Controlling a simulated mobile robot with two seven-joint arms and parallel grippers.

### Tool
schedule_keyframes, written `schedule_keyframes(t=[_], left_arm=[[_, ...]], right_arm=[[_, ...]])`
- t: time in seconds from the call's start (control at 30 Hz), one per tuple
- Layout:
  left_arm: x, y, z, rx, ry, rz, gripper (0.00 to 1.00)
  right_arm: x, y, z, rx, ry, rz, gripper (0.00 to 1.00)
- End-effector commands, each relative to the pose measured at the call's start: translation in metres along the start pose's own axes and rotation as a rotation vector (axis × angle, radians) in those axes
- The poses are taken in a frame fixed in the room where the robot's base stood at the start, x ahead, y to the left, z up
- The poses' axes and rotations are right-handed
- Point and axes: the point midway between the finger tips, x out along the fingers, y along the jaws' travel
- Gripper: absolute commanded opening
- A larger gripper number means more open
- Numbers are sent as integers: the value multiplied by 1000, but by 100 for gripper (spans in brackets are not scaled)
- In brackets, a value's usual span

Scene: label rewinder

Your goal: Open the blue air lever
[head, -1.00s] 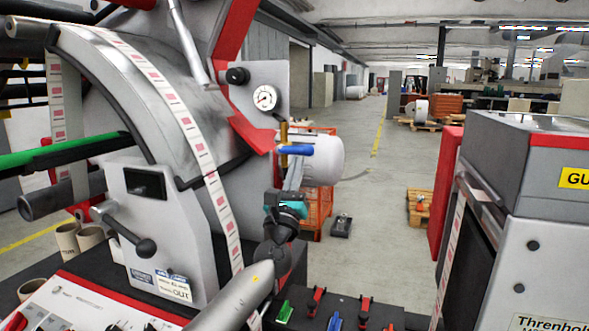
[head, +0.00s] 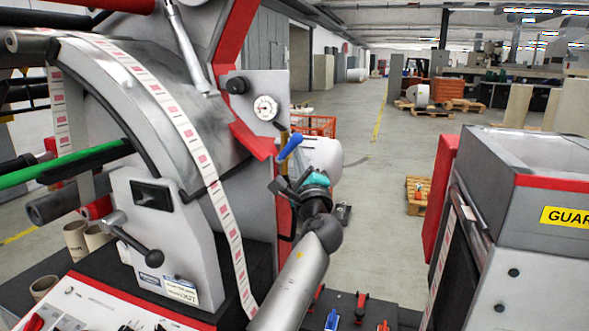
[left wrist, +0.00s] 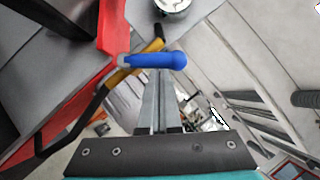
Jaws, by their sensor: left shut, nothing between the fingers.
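The blue air lever (head: 289,147) is on a yellow pipe beside the round gauge of the machine. In the head view it is tilted, its upper end to the right. In the left wrist view the lever (left wrist: 155,61) lies across the top ends of my fingers. My left gripper (head: 284,170) is shut and empty just below the lever; its fingers (left wrist: 160,82) point at it. I cannot tell whether they touch it. My right gripper is not in view.
A white gauge (head: 265,108) and a red bracket (head: 252,140) are close to the lever. A white label web (head: 205,165) runs down the machine to the left. A grey cabinet (head: 530,240) stands at the right. The aisle floor between is open.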

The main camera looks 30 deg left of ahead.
Motion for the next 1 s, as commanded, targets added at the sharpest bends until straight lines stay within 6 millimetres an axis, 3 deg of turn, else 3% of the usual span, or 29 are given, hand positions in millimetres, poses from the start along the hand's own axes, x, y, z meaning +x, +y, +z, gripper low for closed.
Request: schedule_keyframes(t=[0.1, 0.5, 1.0], left_arm=[[5, -9, 8, -97, -1, 63, 0], [15, -16, 22, -377, -2, 251, 0], [19, -14, 29, -535, -2, 357, 0]], right_arm=[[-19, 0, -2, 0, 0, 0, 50], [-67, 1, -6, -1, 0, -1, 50], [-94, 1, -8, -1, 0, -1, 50]])
